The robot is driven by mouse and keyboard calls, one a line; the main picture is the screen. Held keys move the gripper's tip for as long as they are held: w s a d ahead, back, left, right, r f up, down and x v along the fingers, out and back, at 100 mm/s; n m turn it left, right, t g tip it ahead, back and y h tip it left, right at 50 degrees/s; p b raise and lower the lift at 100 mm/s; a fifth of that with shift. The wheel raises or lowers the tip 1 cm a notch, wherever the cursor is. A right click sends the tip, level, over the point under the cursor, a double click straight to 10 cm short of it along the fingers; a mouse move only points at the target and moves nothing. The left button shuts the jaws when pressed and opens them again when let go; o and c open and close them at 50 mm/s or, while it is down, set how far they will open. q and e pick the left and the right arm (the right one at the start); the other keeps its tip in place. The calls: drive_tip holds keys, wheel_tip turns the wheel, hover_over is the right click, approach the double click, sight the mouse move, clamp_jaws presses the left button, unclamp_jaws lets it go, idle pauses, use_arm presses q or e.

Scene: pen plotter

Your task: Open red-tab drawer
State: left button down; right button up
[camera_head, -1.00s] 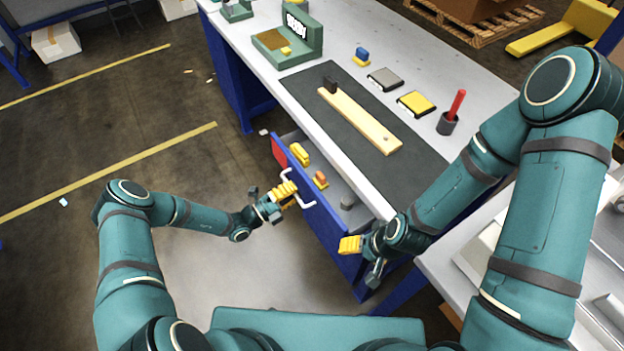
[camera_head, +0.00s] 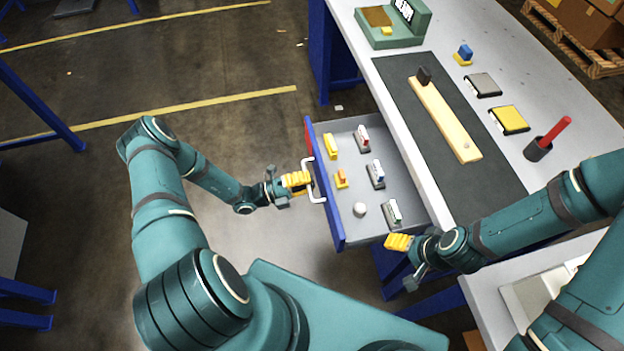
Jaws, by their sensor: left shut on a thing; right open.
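The drawer (camera_head: 330,222) with a blue front is pulled well out from under the workbench, and its grey inside shows. A red tab (camera_head: 308,135) is at the far end of its front. My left gripper (camera_head: 298,181) is shut on the white drawer handle (camera_head: 314,190). My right gripper (camera_head: 400,256) is open and empty, beside the near end of the drawer. In the drawer lie a yellow item (camera_head: 331,146), an orange and yellow item (camera_head: 341,179), a pale round item (camera_head: 360,209) and several small grey-based items.
On the bench (camera_head: 455,135) a dark mat (camera_head: 405,95) carries a wooden bar (camera_head: 445,120). A green machine (camera_head: 395,28), a yellow pad (camera_head: 510,119), a grey pad (camera_head: 483,85) and a cup (camera_head: 537,149) with a red stick stand around it.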

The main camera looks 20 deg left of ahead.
use_arm(q)
drive_tip(key=c, duration=1)
unclamp_jaws()
drive_tip(key=shift+a, duration=0.1)
drive_tip(key=v, duration=1.2)
